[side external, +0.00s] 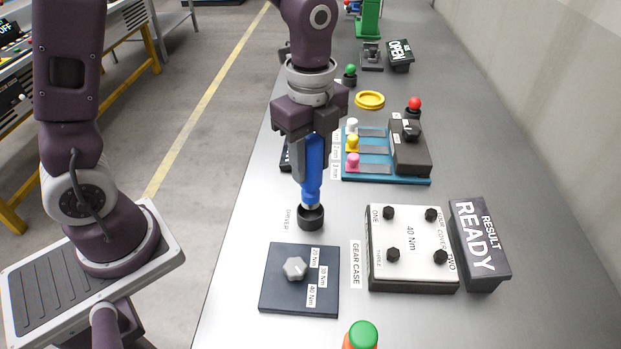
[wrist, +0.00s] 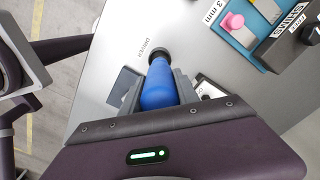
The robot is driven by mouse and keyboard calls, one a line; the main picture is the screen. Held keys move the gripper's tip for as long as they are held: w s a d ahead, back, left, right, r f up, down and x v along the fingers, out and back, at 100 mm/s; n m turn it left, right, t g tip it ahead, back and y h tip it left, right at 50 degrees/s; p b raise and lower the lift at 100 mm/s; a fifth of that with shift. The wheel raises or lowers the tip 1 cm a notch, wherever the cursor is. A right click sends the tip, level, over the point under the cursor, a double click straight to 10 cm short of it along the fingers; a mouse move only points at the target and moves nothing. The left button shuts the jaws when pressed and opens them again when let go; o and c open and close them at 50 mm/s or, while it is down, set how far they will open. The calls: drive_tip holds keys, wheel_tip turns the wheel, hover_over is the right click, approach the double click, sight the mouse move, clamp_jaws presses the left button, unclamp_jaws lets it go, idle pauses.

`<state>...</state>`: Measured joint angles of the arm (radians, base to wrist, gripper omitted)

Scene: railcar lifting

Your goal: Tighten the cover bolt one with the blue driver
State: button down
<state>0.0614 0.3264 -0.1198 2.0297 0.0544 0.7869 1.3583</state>
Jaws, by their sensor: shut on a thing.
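The blue driver (side external: 312,172) stands upright with its lower end at the black round holder (side external: 311,217) marked DRIVER. My gripper (side external: 312,140) is shut on the upper part of its handle. In the wrist view the blue driver (wrist: 158,86) lies between the fingers, its lower end at the black holder (wrist: 158,54). The gear case cover (side external: 411,241) is a white plate to the right, with a black bolt near each corner and the text 40 Nm. Cover bolt one (side external: 388,213) is at its far left corner, beside the label ONE.
A torque dial (side external: 294,268) with Nm labels sits in front of the holder. A blue tray (side external: 385,180) with colored pegs lies behind. An orange-green object (side external: 362,336) is at the front edge.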

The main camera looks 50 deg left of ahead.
sight(315, 138)
drive_tip(key=r, duration=0.5)
drive_tip(key=shift+w+d, duration=0.2)
drive_tip(key=shift+w, duration=0.1)
drive_tip(key=w+d+r, duration=0.2)
drive_tip(key=w+d, duration=0.6)
drive_tip(key=d, duration=0.3)
drive_tip(key=shift+w+f, duration=0.15)
drive_tip(key=shift+f, duration=1.2)
drive_tip(key=shift+w+f, duration=0.15)
drive_tip(key=shift+f, duration=1.2)
drive_tip(key=shift+f, duration=1.2)
drive_tip(key=shift+r, duration=2.55)
drive_tip(key=shift+a, duration=0.1)
